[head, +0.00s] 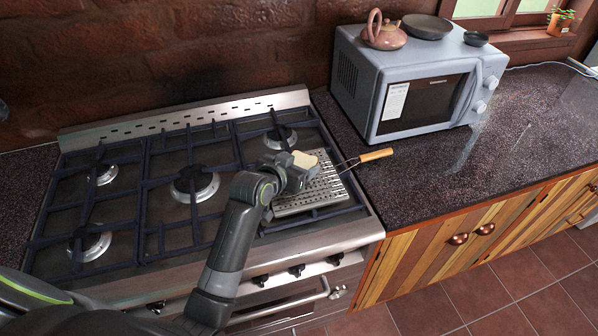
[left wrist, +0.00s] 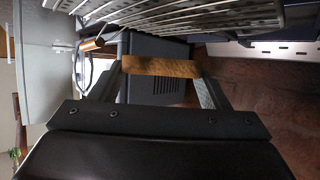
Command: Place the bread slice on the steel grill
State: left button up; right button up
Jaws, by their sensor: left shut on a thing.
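The steel grill (head: 316,188) is a flat metal rack with a wooden handle (head: 376,155). It lies over the front right burner of the stove, and its bars also cross the top of the left wrist view (left wrist: 200,16). My left gripper (head: 298,172) is shut on the bread slice (head: 304,159), which is pale on top. In the left wrist view the slice shows as a brown crust strip (left wrist: 160,66) between the two fingers. The gripper hides part of the grill. A gap shows between slice and grill in the wrist view. My right gripper is not in view.
The stove (head: 150,228) has several burners under dark grates. A grey-blue microwave (head: 350,72) stands on the counter at the right, with a pink teapot (head: 384,36), a dark pan (head: 427,26) and a small bowl (head: 476,38) on top. The counter right of it is mostly clear.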

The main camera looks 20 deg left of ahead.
pick_arm(q)
jog(key=shift+f, duration=0.4)
notch_tip(320, 180, down, 3)
jog(key=shift+w+r, duration=0.15)
jog(key=shift+r, duration=0.05)
jog(key=shift+f, duration=0.5)
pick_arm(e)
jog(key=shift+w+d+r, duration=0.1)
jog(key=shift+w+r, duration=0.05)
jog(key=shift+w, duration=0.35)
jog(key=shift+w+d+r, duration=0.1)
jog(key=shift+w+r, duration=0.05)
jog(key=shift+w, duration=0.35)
pick_arm(q)
jog(key=o, duration=1)
jog(key=shift+f, duration=0.1)
jog(key=shift+c, duration=0.2)
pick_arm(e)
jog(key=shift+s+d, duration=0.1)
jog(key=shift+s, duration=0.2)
pick_arm(q)
jog(key=shift+r, duration=0.2)
jog(key=b+v, duration=0.1)
jog(key=v, duration=1.1)
jog(key=shift+f, duration=0.1)
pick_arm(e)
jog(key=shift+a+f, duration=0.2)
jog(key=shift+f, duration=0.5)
